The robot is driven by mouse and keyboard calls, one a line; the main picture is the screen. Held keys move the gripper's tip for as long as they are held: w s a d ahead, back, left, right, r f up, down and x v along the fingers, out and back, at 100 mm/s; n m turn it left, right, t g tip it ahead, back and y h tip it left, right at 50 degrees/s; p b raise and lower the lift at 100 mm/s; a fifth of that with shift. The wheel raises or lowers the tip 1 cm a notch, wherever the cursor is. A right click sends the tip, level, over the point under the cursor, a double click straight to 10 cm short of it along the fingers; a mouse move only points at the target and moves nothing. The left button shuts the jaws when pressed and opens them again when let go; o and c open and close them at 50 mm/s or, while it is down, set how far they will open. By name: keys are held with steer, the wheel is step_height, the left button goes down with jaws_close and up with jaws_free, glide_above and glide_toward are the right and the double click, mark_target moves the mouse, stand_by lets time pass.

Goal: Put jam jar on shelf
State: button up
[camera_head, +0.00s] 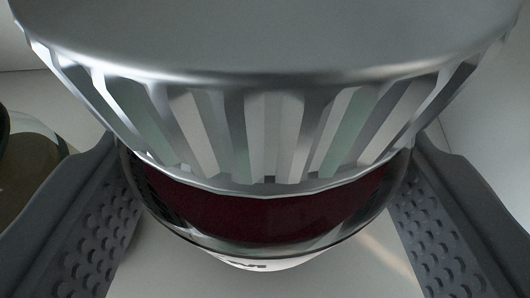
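The jam jar (270,222) fills the middle of the view, very close to the camera. It has a large silver ribbed lid (265,50), dark red contents behind glass, and a white label edge low down. My gripper (265,255) has one finger on each side of the jar, with dimpled grey pads facing inward. The pads stand right beside the glass; whether they press on it cannot be seen. The lower part of the jar is hidden below its rim. No separate shelf edge can be made out.
Another glass jar or container (30,165) with dark olive contents stands at the left edge, behind the left finger. Pale walls rise at left and right. A pale surface (370,265) lies below the jar.

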steer(key=shift+f, duration=0.2)
steer(key=o, duration=1.2)
steer(key=shift+r, duration=0.15)
steer(key=shift+r, duration=0.15)
steer(key=b+v, duration=0.2)
steer(key=v, duration=1)
steer(key=s+a, duration=0.3)
steer(key=a, duration=0.7)
steer(key=shift+t, duration=0.9)
steer(key=s+a+f, duration=0.2)
steer(key=a, duration=0.1)
steer(key=s+a+f, duration=0.5)
steer(key=s+a, duration=0.1)
steer(key=shift+f, duration=0.2)
